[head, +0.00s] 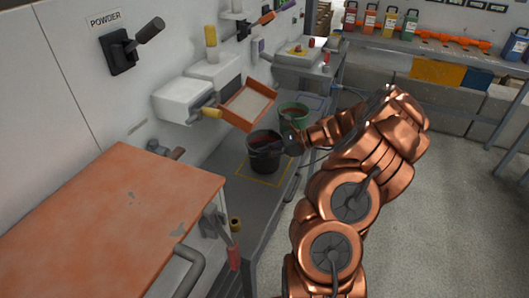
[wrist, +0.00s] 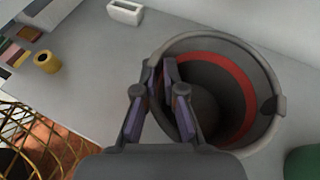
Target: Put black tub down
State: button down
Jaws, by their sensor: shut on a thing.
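The black tub (head: 264,160) is upright at the yellow-outlined square (head: 249,179) on the grey bench. I cannot tell whether its base touches the bench. It has a dark red band inside, seen in the wrist view (wrist: 272,75). My gripper (head: 276,147) reaches in from the right at rim height. In the wrist view my gripper's fingers (wrist: 162,72) are shut on the near wall of the tub, one inside and one outside. The tub's underside is hidden.
A green tub (head: 293,113) stands just behind. An orange-rimmed tray (head: 248,106) juts from the wall unit above. An orange worktop (head: 110,220) is at the left. A small yellow cup (wrist: 47,62) and a white block (wrist: 125,12) are on the bench.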

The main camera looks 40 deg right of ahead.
jog(key=shift+f, duration=0.1)
jog(key=c, duration=1.3)
grip_release()
jog(key=shift+o, duration=0.2)
jog(key=b+v, duration=0.1)
jog(key=v, duration=1.1)
jog(key=shift+s, duration=0.1)
